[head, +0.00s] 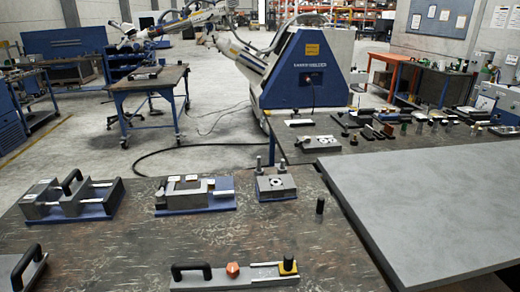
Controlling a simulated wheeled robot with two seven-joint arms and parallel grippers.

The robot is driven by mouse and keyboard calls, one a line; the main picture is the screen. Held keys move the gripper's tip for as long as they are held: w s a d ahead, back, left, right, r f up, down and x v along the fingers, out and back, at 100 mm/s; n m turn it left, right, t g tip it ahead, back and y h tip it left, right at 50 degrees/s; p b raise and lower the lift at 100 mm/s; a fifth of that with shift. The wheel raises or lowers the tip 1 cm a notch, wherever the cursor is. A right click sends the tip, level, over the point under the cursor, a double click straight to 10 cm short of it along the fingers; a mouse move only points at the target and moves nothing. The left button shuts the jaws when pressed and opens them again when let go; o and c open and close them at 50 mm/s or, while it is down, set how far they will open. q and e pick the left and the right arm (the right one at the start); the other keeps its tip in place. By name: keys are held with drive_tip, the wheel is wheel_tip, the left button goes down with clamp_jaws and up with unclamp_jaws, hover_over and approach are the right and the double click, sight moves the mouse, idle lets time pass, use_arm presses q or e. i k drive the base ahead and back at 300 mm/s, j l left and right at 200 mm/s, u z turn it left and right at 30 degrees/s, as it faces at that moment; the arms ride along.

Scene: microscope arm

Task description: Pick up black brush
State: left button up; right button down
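I cannot single out a black brush with certainty. Several small dark tools (368,133) lie on the far right worktable, too small to tell apart. A short black upright cylinder (320,205) stands on the near worktable, right of centre; I cannot tell whether it is a brush. Neither my left nor my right gripper is in view.
The near worktable (290,240) holds fixtures on blue bases (195,196), a block with pegs (276,184) and a handled plate (232,275) at the front. A raised grey slab (430,205) fills the right. The near table's middle is mostly clear.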

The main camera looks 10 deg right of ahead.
sight(318, 216)
drive_tip(key=i+l+u, duration=0.15)
drive_tip(key=l+u, duration=0.15)
drive_tip(key=i+l+u, duration=0.1)
drive_tip(key=l+u, duration=0.25)
drive_tip(key=l, duration=0.15)
drive_tip(key=l+u, duration=0.3)
drive_tip(key=i+l, duration=0.05)
drive_tip(key=l, duration=0.05)
